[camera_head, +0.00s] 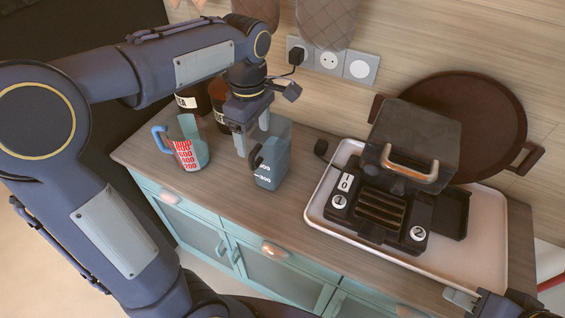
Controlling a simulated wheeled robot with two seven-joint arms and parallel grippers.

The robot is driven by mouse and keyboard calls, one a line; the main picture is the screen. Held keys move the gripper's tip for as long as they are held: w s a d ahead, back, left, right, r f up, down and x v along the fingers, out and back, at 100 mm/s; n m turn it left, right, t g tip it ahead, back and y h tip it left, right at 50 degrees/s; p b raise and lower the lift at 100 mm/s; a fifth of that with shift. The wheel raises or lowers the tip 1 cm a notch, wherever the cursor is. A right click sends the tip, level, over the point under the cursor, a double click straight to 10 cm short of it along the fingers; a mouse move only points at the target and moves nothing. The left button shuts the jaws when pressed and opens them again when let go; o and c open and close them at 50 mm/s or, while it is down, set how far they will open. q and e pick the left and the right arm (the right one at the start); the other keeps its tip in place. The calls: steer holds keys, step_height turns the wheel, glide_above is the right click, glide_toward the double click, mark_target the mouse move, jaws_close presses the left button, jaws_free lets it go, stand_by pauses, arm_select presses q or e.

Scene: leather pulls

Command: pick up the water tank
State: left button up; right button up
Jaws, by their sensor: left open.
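The water tank (273,172), a blue-grey see-through container with white marks and a dark handle, stands upright on the wooden counter. My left gripper (252,134) points down just above its handle side and is open. Its fingers overlap the tank's upper part in the picture, and I cannot tell whether they touch it. My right gripper (463,299) shows only in part at the lower right edge, away from the tank; its jaw state is unclear.
A measuring cup (195,153) with red marks and a blue handle stands left of the tank. Dark jars (190,101) stand behind. A grill (415,150) sits on a white tray (318,208) to the right. Bare counter (235,200) lies in front.

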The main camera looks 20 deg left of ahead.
mark_target(255, 150)
arm_select(q)
steer(key=f, duration=0.7)
steer(key=shift+s+d+f+p, duration=0.1)
steer(key=shift+s+f+p, duration=0.2)
steer(key=shift+s+f, duration=0.05)
jaws_close()
steer(key=shift+r, duration=0.1)
